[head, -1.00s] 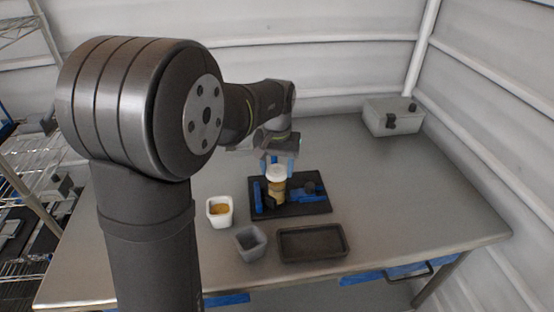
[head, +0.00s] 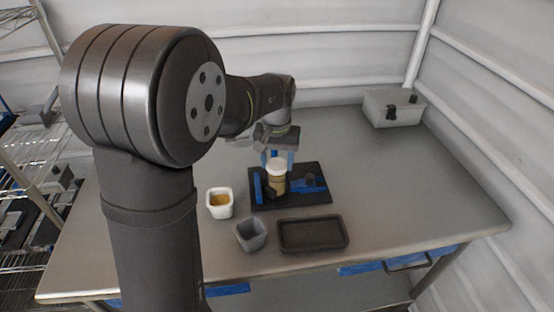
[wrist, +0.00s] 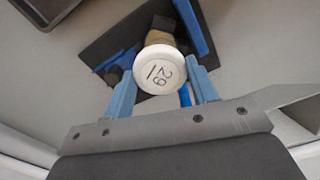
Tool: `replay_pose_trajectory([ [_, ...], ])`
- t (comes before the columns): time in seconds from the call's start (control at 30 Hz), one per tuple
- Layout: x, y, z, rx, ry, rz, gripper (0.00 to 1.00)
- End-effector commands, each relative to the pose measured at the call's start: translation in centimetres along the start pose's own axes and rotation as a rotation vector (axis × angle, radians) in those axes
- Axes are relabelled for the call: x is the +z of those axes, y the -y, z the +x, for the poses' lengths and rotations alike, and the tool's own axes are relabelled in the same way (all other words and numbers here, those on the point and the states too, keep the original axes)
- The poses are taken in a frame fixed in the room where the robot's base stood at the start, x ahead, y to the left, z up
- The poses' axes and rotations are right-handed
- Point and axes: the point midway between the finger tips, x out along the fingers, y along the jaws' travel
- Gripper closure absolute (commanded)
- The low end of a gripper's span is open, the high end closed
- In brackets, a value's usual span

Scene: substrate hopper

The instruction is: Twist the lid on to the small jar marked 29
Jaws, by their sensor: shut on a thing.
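The small jar (head: 277,182) with tan contents stands upright in a blue-and-black holder on the dark board. The white lid (head: 276,163) sits on top of the jar.
The dark board (head: 318,198) also carries blue fixture parts. A white cup with yellow contents (head: 219,210), an empty grey cup (head: 250,245) and an empty dark tray (head: 312,248) stand in front. A grey box (head: 392,120) is at the back right. The table's right side is clear.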

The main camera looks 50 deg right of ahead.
Motion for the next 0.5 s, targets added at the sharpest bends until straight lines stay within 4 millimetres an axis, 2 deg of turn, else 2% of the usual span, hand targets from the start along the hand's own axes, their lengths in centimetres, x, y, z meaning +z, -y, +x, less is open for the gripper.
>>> replay_pose_trajectory([
  [0.5, 0.01, 0.00, 0.66, 0.000, 0.001, 0.000, 0.68],
])
